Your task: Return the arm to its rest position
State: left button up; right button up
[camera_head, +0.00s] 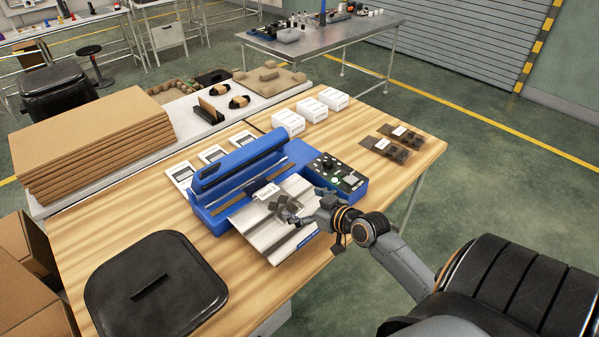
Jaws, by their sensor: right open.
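My right arm reaches in from the lower right. My right gripper (300,208) is open over the metal front tray (272,237) of a blue sealing machine (235,172) on the wooden table. A small dark item with a white label (268,191) lies at the tray's back edge, by the machine's bar. Whether the fingers touch the tray or anything on it cannot be told. My left gripper is not in view.
The wooden table (70,262) also holds white boxes (311,109), dark packets (391,146), white-framed cards (212,154) and a black lidded bin (155,285). Stacked cardboard (95,142) stands at the left. Open floor lies right of the table.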

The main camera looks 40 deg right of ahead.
jog(key=s+a+f, duration=0.1)
jog(key=a, duration=0.1)
jog(key=s+a+f+g, duration=0.1)
jog(key=a, duration=0.1)
jog(key=s+a+f+n+g+y, duration=0.1)
jog(key=s+a, duration=0.1)
jog(key=a, duration=0.1)
jog(key=shift+f, duration=0.2)
jog(key=s+a+f+g+h, duration=0.1)
jog(key=s+a+g, duration=0.4)
jog(key=s, duration=0.5)
jog(key=s+a+g+h, duration=0.1)
jog(key=s+a+g, duration=0.2)
jog(key=s+a, duration=0.5)
jog(key=s+d+f+g+b, duration=0.1)
jog(key=s+f, duration=0.1)
jog(key=f, duration=1.3)
jog(key=s+d+f+b, duration=0.1)
jog(key=f, duration=1.3)
jog(key=s+d+f+g+b, duration=0.1)
jog(key=s+d+f, duration=0.2)
jog(key=s+f, duration=1.3)
jog(key=shift+s+f+b, duration=0.35)
jog(key=shift+f+b, duration=0.05)
